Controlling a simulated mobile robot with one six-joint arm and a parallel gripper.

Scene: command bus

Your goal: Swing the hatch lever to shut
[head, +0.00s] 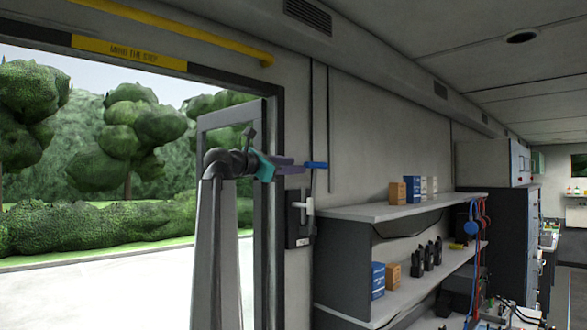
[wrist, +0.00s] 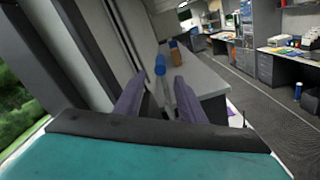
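In the wrist view my gripper (wrist: 159,82) is open, with a finger on each side of the lever and visible gaps.
The open doorway (head: 278,215) is at the left, with a yellow rail (head: 170,25) above. A shelf unit (head: 390,211) with boxes and handheld radios stands right of the lever.

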